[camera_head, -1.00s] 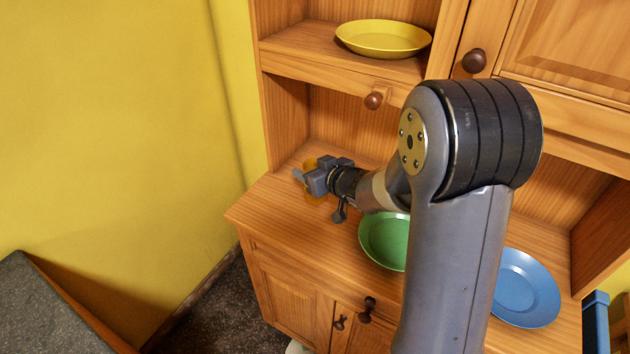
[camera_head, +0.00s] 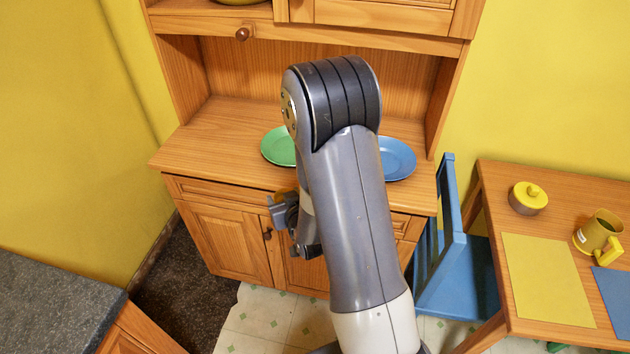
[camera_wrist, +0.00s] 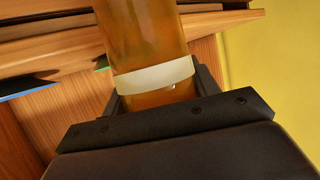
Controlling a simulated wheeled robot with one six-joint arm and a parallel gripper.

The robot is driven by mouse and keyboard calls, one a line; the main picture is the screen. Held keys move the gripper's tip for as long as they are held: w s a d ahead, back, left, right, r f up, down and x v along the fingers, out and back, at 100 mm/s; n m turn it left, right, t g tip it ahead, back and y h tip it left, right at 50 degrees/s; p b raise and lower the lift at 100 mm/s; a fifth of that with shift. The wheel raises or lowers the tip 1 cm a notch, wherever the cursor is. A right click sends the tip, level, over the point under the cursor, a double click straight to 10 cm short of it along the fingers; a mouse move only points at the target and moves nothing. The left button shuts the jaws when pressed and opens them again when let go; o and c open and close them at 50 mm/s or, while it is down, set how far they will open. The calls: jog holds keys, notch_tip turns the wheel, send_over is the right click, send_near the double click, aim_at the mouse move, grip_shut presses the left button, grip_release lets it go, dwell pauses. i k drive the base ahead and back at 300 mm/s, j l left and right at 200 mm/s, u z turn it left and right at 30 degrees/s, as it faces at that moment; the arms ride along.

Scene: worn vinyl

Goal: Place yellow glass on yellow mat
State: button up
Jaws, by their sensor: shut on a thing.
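My gripper (camera_wrist: 158,92) is shut on the yellow glass (camera_wrist: 143,35), an amber-yellow vessel with a pale band, which fills the middle of the wrist view. In the head view my gripper (camera_head: 280,207) is in front of the cupboard, below its counter edge. Only a small orange-yellow bit of the glass (camera_head: 286,190) shows there; my arm hides the rest. The yellow mat (camera_head: 545,277) lies flat on the wooden table at the right, well apart from my gripper. Its visible surface is bare.
A blue chair (camera_head: 455,265) stands between cupboard and table. Green (camera_head: 279,146) and blue (camera_head: 397,158) plates lie on the counter.

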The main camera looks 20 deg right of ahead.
aim_at(545, 276)
jog(key=k+l+z, duration=0.1)
jog(key=k+z, duration=0.15)
jog(key=k, duration=0.45)
jog(key=z, duration=3)
jog(key=j+z, duration=0.15)
jog(key=j, duration=0.45)
jog(key=k+j+z, duration=0.2)
jog(key=j, duration=0.35)
jog(key=j+z, duration=0.15)
jog(key=j, duration=0.45)
jog(key=k+j, duration=0.1)
jog(key=j, duration=0.4)
